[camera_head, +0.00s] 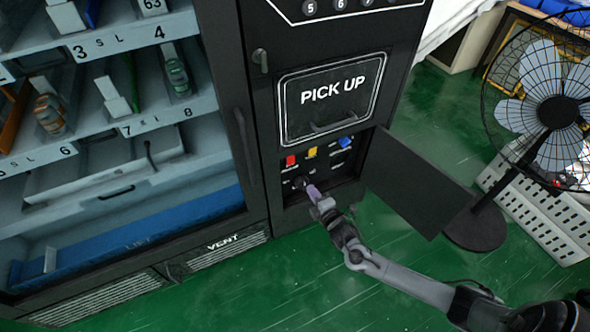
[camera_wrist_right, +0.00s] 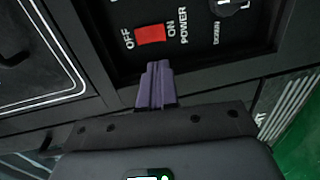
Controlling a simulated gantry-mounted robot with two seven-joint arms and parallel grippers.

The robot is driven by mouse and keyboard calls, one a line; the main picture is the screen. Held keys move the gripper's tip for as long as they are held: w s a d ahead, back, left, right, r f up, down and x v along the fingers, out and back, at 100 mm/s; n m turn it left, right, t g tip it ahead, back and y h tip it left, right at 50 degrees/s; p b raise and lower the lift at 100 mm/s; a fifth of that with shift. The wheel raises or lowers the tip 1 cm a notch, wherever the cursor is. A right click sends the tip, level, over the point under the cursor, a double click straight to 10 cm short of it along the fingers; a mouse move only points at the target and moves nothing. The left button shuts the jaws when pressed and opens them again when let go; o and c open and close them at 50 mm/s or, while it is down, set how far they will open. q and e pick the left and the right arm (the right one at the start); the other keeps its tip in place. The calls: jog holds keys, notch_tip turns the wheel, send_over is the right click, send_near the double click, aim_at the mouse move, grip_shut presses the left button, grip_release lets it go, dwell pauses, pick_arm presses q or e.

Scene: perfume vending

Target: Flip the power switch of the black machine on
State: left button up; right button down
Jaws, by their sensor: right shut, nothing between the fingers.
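The black machine (camera_head: 258,200) fills the left and middle of the head view. Its small control panel is open below the PICK UP hatch (camera_head: 330,95). The red power switch (camera_head: 290,160) is at the panel's upper left; it shows large in the wrist view (camera_wrist_right: 150,34), between OFF on the left and ON on the right. I cannot tell which side is pressed. My right gripper (camera_head: 312,190), with purple fingers, is shut and empty at the panel's lower part. In the wrist view its fingertips (camera_wrist_right: 154,66) point at the red switch, just below it in the picture. My left gripper is not in view.
Yellow (camera_head: 312,152) and blue (camera_head: 345,142) controls sit right of the red switch. A dark knob (camera_wrist_right: 226,4) is near POWER. The panel's open door (camera_head: 420,185) stands right of my gripper. A fan (camera_head: 550,110) and a white crate (camera_head: 540,205) stand farther right on green floor.

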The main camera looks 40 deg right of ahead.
jog(key=b, duration=0.8)
send_near(291, 163)
jog(key=x, duration=0.5)
jog(key=shift+w+d+f, duration=0.15)
jog(key=shift+w, duration=0.1)
jog(key=shift+w+d, duration=0.15)
jog(key=shift+w, duration=0.45)
